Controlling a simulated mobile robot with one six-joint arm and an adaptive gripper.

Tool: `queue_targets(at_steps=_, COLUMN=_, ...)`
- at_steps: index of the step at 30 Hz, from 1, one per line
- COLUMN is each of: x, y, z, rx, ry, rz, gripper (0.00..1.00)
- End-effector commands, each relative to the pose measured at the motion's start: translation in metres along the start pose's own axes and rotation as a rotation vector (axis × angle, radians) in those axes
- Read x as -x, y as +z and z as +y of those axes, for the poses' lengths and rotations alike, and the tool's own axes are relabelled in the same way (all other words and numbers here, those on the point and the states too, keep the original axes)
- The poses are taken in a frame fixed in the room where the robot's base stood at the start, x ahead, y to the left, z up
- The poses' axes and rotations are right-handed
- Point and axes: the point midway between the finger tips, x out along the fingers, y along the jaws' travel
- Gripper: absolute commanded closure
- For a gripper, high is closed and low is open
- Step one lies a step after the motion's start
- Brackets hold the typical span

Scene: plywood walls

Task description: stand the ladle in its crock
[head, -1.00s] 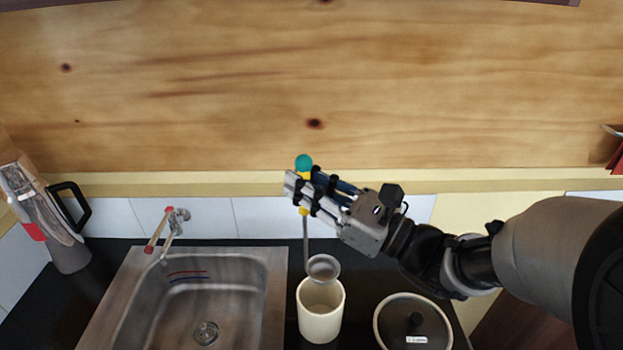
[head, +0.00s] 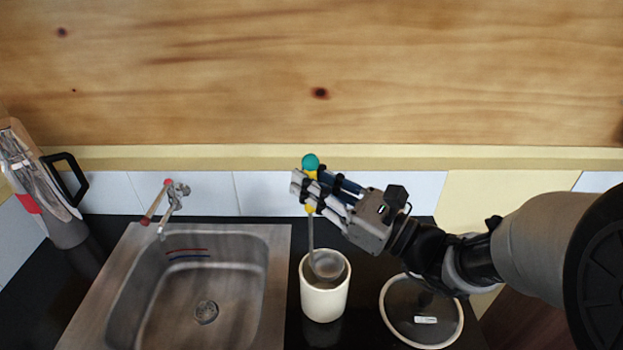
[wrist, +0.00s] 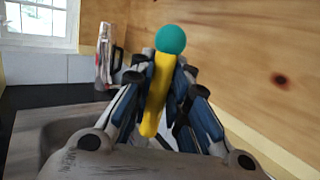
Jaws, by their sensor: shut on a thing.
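The ladle has a teal ball end (head: 310,162), a yellow handle (wrist: 157,95), a thin grey shaft (head: 311,230) and a grey bowl (head: 328,264). My gripper (head: 307,190) is shut on the yellow handle just below the ball; it also shows in the wrist view (wrist: 160,88). The ladle hangs upright, bowl down. The white crock (head: 325,302) stands on the dark counter below my gripper. The bowl shows within the crock's mouth in the head view; whether it touches the wall or floor of the crock I cannot tell.
A steel sink (head: 278,300) with a tap (head: 174,205) lies left of the crock. A lidded pan (head: 422,312) stands close on its right. A jug-like appliance with a black handle (head: 66,180) stands at the far left. A wooden wall (head: 400,80) rises behind.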

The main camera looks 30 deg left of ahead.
Motion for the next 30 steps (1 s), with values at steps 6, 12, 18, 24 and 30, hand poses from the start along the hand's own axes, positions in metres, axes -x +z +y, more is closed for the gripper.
queue_targets(at_steps=6, x=0.004, y=-0.020, z=0.000, rx=-0.001, ry=0.000, rz=-0.001, gripper=1.00)
queue_targets(at_steps=12, x=0.006, y=-0.035, z=0.000, rx=0.001, ry=0.000, rz=-0.001, gripper=1.00)
queue_targets(at_steps=18, x=0.009, y=-0.051, z=0.000, rx=-0.001, ry=0.000, rz=-0.001, gripper=1.00)
queue_targets(at_steps=24, x=0.011, y=-0.062, z=0.000, rx=0.000, ry=0.000, rz=-0.001, gripper=1.00)
queue_targets(at_steps=30, x=0.012, y=-0.064, z=0.000, rx=0.000, ry=0.000, rz=-0.001, gripper=1.00)
